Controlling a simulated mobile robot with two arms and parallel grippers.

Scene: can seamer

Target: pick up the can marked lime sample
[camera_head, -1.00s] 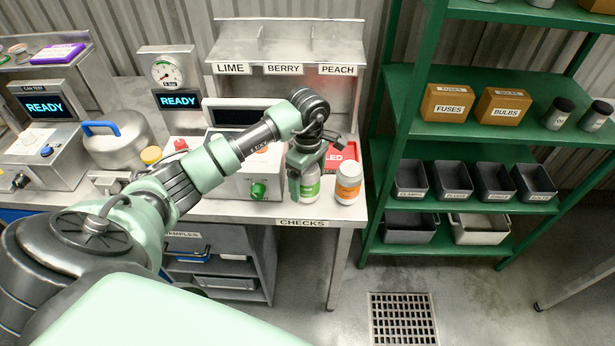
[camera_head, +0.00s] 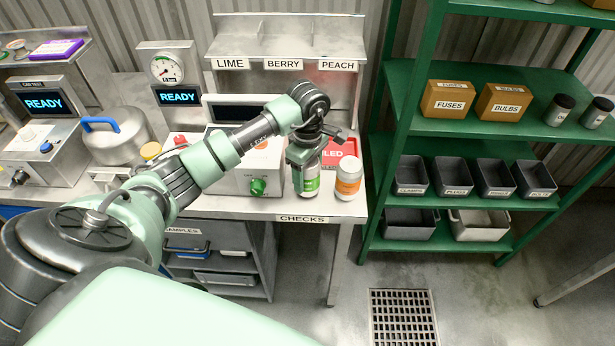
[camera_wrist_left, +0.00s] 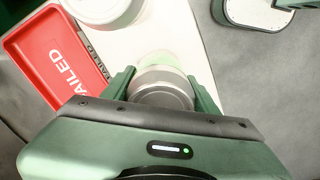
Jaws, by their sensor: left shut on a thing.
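A can with a green label band (camera_head: 309,184) stands upright near the front right of the checks bench; I take it as the lime sample, though its print is too small to read. My left gripper (camera_head: 304,162) is over it from above and shut on its upper part. In the left wrist view the can's grey round top (camera_wrist_left: 163,87) sits between the two fingers of the gripper (camera_wrist_left: 165,92). An orange-labelled can (camera_head: 348,180) stands just to its right. My right gripper is out of view.
A red tray marked FAILED (camera_head: 342,148) lies behind the cans. A grey box with a green knob (camera_head: 258,186) stands to the left. A shelf labelled LIME, BERRY and PEACH (camera_head: 283,65) is at the back. A green rack (camera_head: 405,145) stands right of the bench.

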